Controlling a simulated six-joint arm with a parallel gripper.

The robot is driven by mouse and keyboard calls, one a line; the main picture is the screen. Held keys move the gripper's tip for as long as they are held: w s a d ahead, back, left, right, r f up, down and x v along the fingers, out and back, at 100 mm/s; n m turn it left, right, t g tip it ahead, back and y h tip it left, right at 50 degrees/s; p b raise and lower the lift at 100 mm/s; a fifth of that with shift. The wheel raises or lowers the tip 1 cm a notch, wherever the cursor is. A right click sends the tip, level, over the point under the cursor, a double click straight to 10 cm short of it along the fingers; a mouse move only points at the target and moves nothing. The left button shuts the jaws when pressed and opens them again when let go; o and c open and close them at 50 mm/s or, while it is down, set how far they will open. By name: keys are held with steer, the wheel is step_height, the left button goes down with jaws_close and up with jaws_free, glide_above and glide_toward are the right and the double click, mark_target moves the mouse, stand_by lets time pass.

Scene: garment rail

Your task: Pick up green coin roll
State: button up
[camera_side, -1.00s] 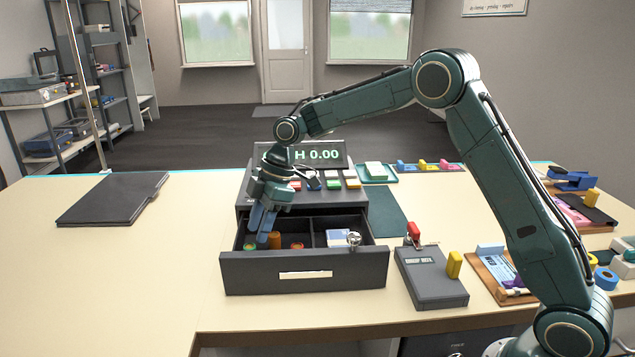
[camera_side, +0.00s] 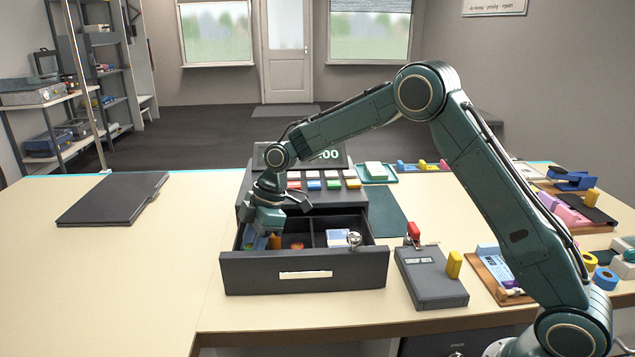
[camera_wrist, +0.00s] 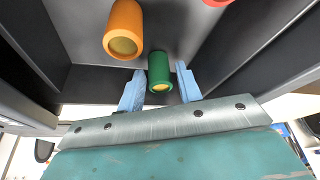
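The green coin roll (camera_wrist: 159,68) stands in the open cash drawer (camera_side: 305,275); in the wrist view it shows between the two blue fingers of my gripper (camera_wrist: 160,88). The fingers are open, one on each side of the roll, with a small gap visible on both sides. An orange coin roll (camera_wrist: 124,28) stands close by, to the left in the wrist view.
A red coin roll (camera_side: 297,246) is in the same left part of the drawer. A divider separates it from a blue-and-white item (camera_side: 338,237) and a shiny round object (camera_side: 354,239). The drawer walls stand close around my gripper.

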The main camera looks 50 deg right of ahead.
mark_target(250, 245)
steer(key=shift+c, duration=0.4)
jaws_close()
steer(key=shift+r, duration=0.1)
step_height(250, 245, up, 20)
steer(key=shift+f, duration=0.25)
stand_by(0.5)
steer(key=shift+r, duration=0.15)
stand_by(0.7)
